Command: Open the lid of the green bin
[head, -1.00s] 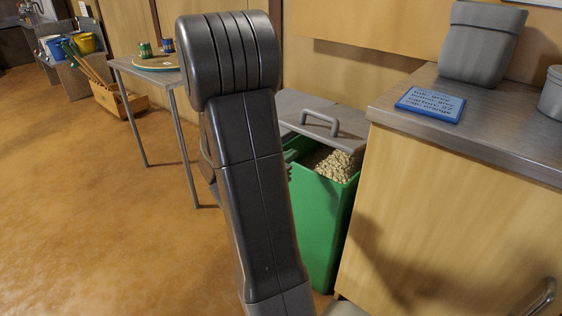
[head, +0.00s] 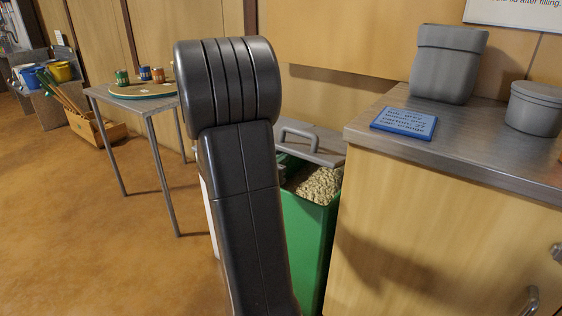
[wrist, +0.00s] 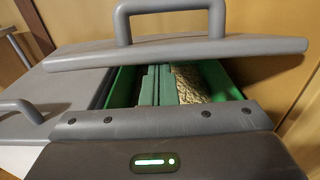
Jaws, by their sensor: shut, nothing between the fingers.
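The green bin (head: 311,233) stands against the left side of the counter, partly hidden behind my arm. Its grey lid (head: 325,149), with a loop handle (head: 297,132), is tilted up, and pale pellets (head: 316,184) show in the open gap. In the wrist view the lid (wrist: 180,50) spans the top, above the gap with the pellets (wrist: 200,82). My gripper (wrist: 158,72) is shut and empty, its fingers reaching over the bin's opening under the raised lid. Whether they touch the lid I cannot tell. In the head view my arm mostly hides the gripper.
A second grey lid with a handle (wrist: 20,108) lies left of the green bin. The counter (head: 470,150) on the right holds a blue label card (head: 404,123) and grey containers (head: 447,65). A small table (head: 135,92) stands at left; the floor in front is free.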

